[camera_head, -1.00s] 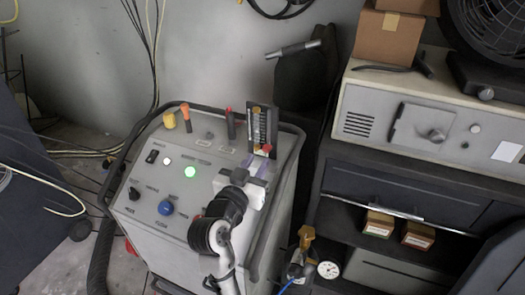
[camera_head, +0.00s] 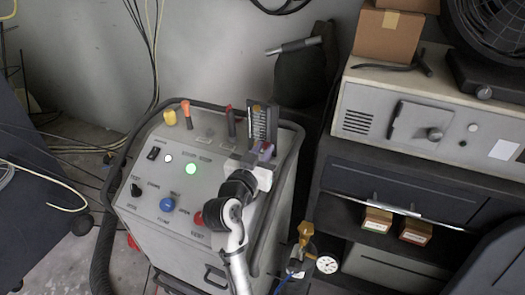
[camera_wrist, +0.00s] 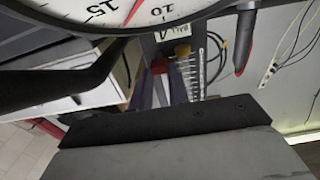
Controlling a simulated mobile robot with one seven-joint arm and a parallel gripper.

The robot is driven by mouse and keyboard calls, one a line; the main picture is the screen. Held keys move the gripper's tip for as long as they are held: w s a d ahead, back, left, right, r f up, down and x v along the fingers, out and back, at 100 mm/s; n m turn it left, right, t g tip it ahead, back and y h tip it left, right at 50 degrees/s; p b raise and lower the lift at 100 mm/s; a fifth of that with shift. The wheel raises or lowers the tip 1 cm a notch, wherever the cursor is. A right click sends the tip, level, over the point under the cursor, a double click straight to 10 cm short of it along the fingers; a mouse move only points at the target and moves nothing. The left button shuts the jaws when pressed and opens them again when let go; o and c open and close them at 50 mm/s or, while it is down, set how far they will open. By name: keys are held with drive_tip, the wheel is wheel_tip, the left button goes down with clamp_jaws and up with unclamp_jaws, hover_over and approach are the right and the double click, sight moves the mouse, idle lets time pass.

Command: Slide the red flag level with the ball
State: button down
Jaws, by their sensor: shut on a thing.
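The upright scale panel (camera_head: 260,122) stands at the back right corner of the grey console. In the wrist view its ruler (camera_wrist: 201,72) has tick marks. The red flag (camera_wrist: 159,66) is in front of the panel, between my gripper's fingertips (camera_wrist: 161,82), and it also shows as a small red spot in the head view (camera_head: 266,147). My gripper is shut on it. A yellow rounded piece (camera_wrist: 182,51), perhaps the ball, is close beside the flag near the ruler. I cannot tell whether the two are level. The panel's lower part is hidden behind my gripper in the head view.
The console top (camera_head: 185,185) has a lit green button (camera_head: 191,169), a blue knob (camera_head: 167,204) and a red button (camera_head: 198,218). Orange (camera_head: 187,112) and red-topped (camera_head: 230,120) handles stand left of the panel. A large dial (camera_wrist: 110,10) fills the wrist view's top.

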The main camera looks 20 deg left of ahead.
drive_tip(key=shift+r+p, duration=1.1)
drive_tip(key=shift+r, duration=1)
drive_tip(key=shift+f, duration=0.1)
drive_tip(key=c, duration=1.6)
unclamp_jaws()
drive_tip(key=shift+s, duration=0.1)
drive_tip(key=s+p, duration=0.3)
drive_tip(key=s, duration=1)
drive_tip(key=shift+s+a, duration=0.25)
drive_tip(key=shift+s, duration=0.15)
